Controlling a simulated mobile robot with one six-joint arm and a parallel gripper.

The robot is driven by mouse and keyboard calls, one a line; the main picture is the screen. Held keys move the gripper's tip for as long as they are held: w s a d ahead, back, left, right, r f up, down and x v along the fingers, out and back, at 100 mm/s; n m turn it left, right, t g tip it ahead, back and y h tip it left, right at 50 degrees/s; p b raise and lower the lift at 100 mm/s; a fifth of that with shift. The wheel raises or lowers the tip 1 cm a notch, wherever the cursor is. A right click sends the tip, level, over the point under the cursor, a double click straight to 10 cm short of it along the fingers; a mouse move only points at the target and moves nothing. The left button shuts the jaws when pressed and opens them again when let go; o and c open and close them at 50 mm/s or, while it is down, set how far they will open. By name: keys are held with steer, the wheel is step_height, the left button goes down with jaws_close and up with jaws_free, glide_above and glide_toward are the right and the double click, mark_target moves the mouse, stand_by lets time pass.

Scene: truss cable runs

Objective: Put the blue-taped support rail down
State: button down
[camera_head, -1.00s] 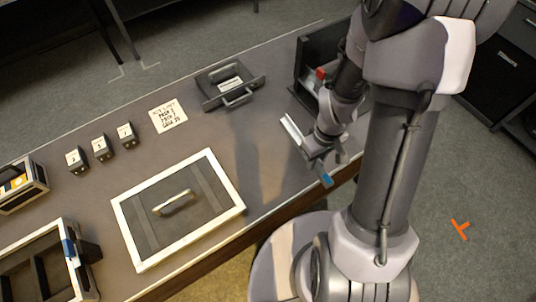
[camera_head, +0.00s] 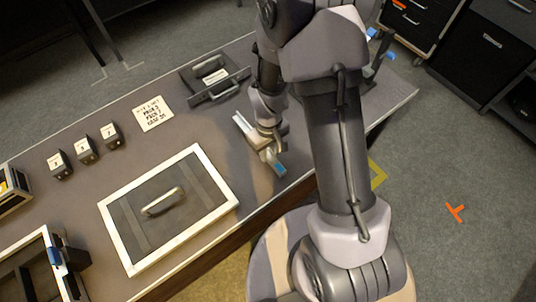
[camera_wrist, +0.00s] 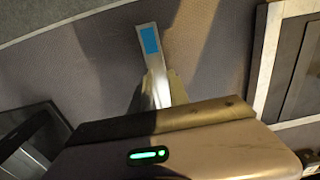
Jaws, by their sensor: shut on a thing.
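The support rail (camera_head: 242,127) is a slim pale metal bar with blue tape at its near end. My gripper (camera_head: 267,149) is shut on its middle, above the grey table by the front edge. In the wrist view the rail (camera_wrist: 147,32) sticks out beyond my gripper (camera_wrist: 158,88), with the blue tape on its face. The fingers and my gripper body hide the rest of it. I cannot tell whether the rail touches the table.
A white-framed panel with a handle (camera_head: 221,201) lies left of the rail. A black handled tray (camera_head: 214,78) and a printed card (camera_head: 155,113) are behind. Several small numbered blocks (camera_head: 86,150) stand farther left. Bare table (camera_head: 215,130) lies between panel and rail.

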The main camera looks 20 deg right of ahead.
steer(key=shift+w+f, duration=0.1)
steer(key=shift+f, duration=0.75)
steer(key=shift+r, duration=0.2)
steer(key=shift+f, duration=0.1)
steer(key=c, duration=1.3)
jaws_free()
steer(key=shift+o, duration=0.2)
